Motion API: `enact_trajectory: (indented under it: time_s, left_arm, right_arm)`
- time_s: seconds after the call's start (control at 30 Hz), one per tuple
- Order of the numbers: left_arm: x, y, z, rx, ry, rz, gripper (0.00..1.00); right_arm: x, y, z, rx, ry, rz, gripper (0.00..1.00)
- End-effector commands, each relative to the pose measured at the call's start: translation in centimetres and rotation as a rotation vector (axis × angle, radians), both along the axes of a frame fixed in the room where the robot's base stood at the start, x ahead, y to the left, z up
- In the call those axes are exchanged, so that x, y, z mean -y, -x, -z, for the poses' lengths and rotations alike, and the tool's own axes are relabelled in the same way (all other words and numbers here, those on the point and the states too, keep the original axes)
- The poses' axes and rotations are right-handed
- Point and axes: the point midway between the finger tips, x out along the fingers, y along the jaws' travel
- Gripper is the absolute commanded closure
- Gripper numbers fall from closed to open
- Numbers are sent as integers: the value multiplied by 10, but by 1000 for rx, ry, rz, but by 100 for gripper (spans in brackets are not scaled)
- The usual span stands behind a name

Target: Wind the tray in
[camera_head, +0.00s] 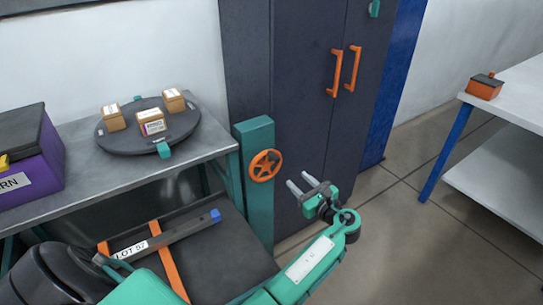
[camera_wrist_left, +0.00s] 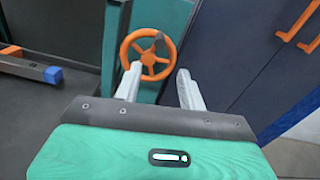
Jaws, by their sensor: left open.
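An orange handwheel (camera_head: 265,165) with spokes is mounted on a teal post (camera_head: 256,200) beside the bench. It also shows in the left wrist view (camera_wrist_left: 148,54), just beyond the fingertips. My left gripper (camera_head: 304,184) is open and empty, to the right of the wheel and apart from it in the head view. In the left wrist view its two fingers (camera_wrist_left: 158,75) point toward the wheel's lower part. A dark tray-like surface (camera_head: 225,262) lies below the bench, with a bar labelled LOT 57 (camera_head: 165,238) and orange straps on it. My right gripper is not seen.
A round dark turntable (camera_head: 120,138) with small boxes stands on the grey bench (camera_head: 70,205), next to a purple bin (camera_head: 40,175). A dark cabinet (camera_head: 310,90) with orange handles stands behind the wheel. A white table (camera_head: 520,95) is at right; the floor between is clear.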

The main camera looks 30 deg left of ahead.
Motion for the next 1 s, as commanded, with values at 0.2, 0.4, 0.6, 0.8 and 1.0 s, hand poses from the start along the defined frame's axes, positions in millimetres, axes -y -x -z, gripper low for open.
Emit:
enact_trajectory:
  time_s: [0.2, 0.4, 0.6, 0.8, 1.0]
  left_arm:
    - [-37, -15, -1, 1, -3, -2, 59]
    - [-77, -31, 0, 0, -1, -2, 59]
    - [-106, -44, 0, 0, 1, -1, 59]
    - [-119, -49, 0, 1, 0, 0, 59]
    - [-121, -50, 1, 1, 1, 0, 59]
  right_arm:
    - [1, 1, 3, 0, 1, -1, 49]
    - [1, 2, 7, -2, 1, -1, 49]
    - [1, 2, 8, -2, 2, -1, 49]
    - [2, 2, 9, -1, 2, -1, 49]
    - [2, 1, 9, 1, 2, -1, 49]
